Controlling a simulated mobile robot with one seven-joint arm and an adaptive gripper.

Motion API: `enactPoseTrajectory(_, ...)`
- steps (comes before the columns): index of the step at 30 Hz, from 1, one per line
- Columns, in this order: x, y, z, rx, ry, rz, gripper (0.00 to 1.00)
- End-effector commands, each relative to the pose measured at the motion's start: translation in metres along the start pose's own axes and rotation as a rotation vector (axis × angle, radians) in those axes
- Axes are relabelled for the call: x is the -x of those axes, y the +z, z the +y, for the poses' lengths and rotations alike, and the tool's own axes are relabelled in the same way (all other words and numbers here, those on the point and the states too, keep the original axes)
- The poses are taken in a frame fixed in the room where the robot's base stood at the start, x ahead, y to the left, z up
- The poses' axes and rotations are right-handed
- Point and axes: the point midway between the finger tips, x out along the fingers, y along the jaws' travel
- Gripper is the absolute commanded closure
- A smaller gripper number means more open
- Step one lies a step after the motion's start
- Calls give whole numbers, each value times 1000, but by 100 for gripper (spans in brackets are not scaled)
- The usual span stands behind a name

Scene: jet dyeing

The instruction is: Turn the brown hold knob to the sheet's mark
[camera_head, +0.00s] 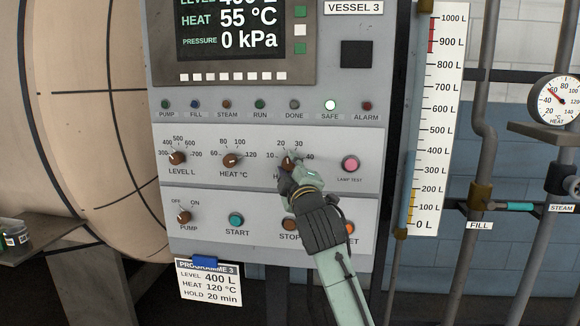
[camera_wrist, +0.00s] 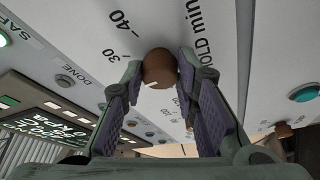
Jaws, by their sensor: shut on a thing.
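The brown hold knob (camera_head: 289,161) is on the grey panel, inside a 10 to 40 scale. In the wrist view the knob (camera_wrist: 159,67) sits between the two fingers of my gripper (camera_wrist: 165,75), which are shut on its sides. Its white mark faces down-left there, roughly to the 20 side; I cannot tell if it is exactly on 20. In the head view my gripper (camera_head: 290,176) covers part of the knob and most of its label. The programme sheet (camera_head: 209,283) hangs below the panel and reads HOLD 20 min.
The HEAT knob (camera_head: 232,160) and LEVEL knob (camera_head: 177,158) are to the left. The pink LAMP TEST button (camera_head: 350,164) is close to the right. The STOP button (camera_head: 289,225) lies below, partly behind my arm. The SAFE lamp (camera_head: 330,105) is lit.

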Motion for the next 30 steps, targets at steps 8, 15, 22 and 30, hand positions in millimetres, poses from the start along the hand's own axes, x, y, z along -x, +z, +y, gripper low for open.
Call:
enactPoseTrajectory(8, 0, -1, 2, 185, -77, 0, 100)
enactPoseTrajectory(15, 0, -1, 2, 277, -115, 0, 100)
enactPoseTrajectory(22, 0, -1, 2, 312, -130, 0, 100)
enactPoseTrajectory(30, 0, -1, 2, 315, -131, 0, 100)
